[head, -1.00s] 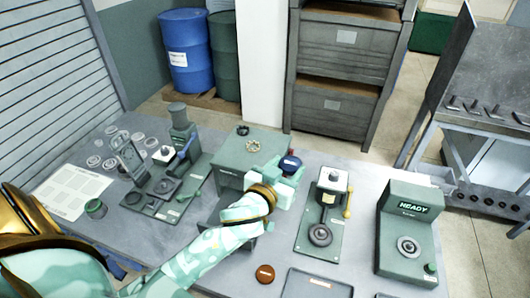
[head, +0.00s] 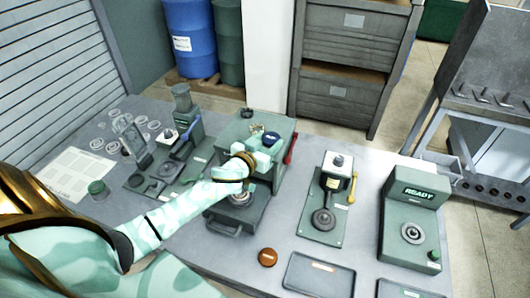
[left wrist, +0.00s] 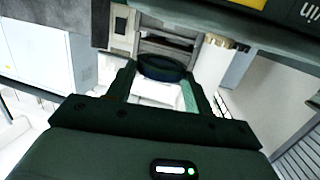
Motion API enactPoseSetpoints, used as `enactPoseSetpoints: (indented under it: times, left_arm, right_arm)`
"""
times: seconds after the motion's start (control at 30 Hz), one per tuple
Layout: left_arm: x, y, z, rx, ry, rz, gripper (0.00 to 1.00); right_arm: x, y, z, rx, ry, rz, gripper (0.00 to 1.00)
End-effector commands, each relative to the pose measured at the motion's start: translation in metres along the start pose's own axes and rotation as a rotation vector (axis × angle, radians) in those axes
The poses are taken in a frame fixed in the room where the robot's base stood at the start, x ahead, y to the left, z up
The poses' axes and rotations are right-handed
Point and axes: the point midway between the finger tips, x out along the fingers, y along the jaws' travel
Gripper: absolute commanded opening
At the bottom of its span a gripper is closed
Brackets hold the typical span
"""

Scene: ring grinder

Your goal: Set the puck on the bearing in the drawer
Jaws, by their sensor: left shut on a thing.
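My left gripper (head: 262,151) is shut on a dark blue round puck (head: 271,137), held above the green box near its top. In the left wrist view the puck (left wrist: 163,67) sits between the two fingers. The grey drawer (head: 250,216) stands out from the front of the green box (head: 228,142). A round metal bearing (head: 240,198) lies in the drawer, partly hidden under my left wrist. The puck is apart from the bearing, farther back and higher. My right gripper is out of view.
A brass handwheel (head: 256,128) and a red lever (head: 290,149) are on the green box. A press (head: 325,200) and the READY machine (head: 410,220) stand to the right. A brown disc (head: 268,257) and a dark tray (head: 318,275) lie in front.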

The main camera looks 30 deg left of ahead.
Motion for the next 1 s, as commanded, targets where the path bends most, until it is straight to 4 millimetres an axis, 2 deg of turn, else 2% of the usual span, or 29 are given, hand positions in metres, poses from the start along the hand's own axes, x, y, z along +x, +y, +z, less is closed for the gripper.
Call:
enactPoseSetpoints:
  times: [0.2,0.33,0.77,0.8,0.83,1.0]
  left_arm:
    - [0.012,-0.013,0.02,0.001,0.0,0.0,0.3]
    - [0.014,-0.011,0.039,-0.003,-0.001,-0.001,0.3]
    - [0.014,-0.011,0.045,0.0,0.001,0.001,0.3]
    - [0.014,-0.011,0.044,0.001,0.0,0.001,0.63]
    - [0.014,-0.011,0.043,0.001,0.001,0.001,0.71]
    - [0.014,-0.011,0.043,0.001,0.001,0.001,0.74]
  right_arm:
    - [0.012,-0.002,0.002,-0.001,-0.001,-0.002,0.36]
    - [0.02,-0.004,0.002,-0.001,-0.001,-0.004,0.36]
    - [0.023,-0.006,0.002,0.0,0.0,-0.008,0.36]
    - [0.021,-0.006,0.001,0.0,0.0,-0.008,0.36]
    - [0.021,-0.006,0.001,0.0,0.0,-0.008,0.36]
    - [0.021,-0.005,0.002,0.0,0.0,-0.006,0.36]
